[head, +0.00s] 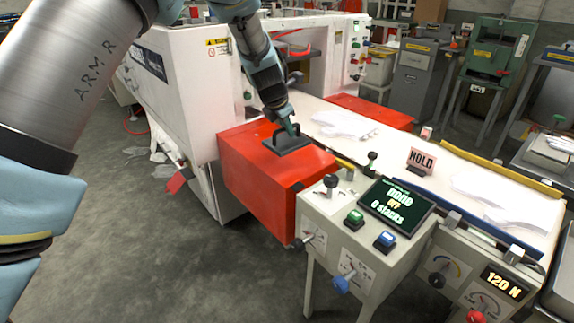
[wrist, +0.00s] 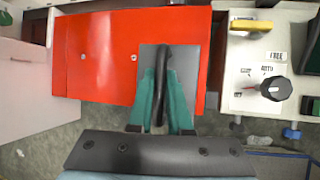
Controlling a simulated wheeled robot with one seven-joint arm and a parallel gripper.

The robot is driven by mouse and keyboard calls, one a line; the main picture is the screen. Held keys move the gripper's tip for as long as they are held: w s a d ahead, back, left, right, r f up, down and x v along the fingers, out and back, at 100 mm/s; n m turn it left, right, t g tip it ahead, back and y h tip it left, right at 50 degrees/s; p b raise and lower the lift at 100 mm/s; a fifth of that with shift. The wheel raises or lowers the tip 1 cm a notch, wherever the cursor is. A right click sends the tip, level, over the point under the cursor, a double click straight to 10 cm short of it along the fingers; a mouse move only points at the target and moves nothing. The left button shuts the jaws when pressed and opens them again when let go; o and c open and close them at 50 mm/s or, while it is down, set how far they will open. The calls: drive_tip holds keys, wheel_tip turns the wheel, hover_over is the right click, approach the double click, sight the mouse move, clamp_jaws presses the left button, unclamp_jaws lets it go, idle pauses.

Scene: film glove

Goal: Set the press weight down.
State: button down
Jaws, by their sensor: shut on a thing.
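The press weight (head: 287,147) is a dark flat plate with a black arched handle. In the head view it is at the top of the red box-shaped cover, near its right part. My gripper (head: 291,128) is shut on its handle. In the wrist view the two teal fingers (wrist: 161,115) close on the black handle, and the grey plate of the press weight (wrist: 185,62) shows behind them over the red surface (wrist: 100,50). I cannot tell for sure whether the plate touches the red surface.
A control panel with a display (head: 396,204) stands right of the red cover (head: 258,178). A HOLD sign (head: 421,161) stands at the edge of the white bed, where film sheets (head: 345,125) lie. The red top is clear left of the weight.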

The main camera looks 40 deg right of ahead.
sight(277, 150)
wheel_tip(277, 150, down, 9)
drive_tip(key=shift+p, duration=0.35)
drive_tip(key=c, duration=0.8)
unclamp_jaws()
drive_tip(key=shift+c, duration=0.2)
drive_tip(key=shift+a, duration=0.1)
drive_tip(key=b+v, duration=0.1)
drive_tip(key=v, duration=1.1)
drive_tip(key=w+a+r+m+y, duration=0.1)
drive_tip(key=w+a+m, duration=0.35)
drive_tip(key=a, duration=0.85)
drive_tip(key=w+a+r+m+y, duration=0.1)
drive_tip(key=w+a+m+y, duration=0.3)
drive_tip(key=a, duration=1)
drive_tip(key=s+a+m, duration=0.4)
drive_tip(key=a, duration=0.9)
drive_tip(key=s+a+m, duration=0.4)
drive_tip(key=a+m, duration=0.1)
drive_tip(key=a, duration=0.8)
drive_tip(key=shift+s+r+g+y, duration=0.25)
drive_tip(key=shift+s+g+y, duration=0.05)
drive_tip(key=shift+g+y, duration=0.1)
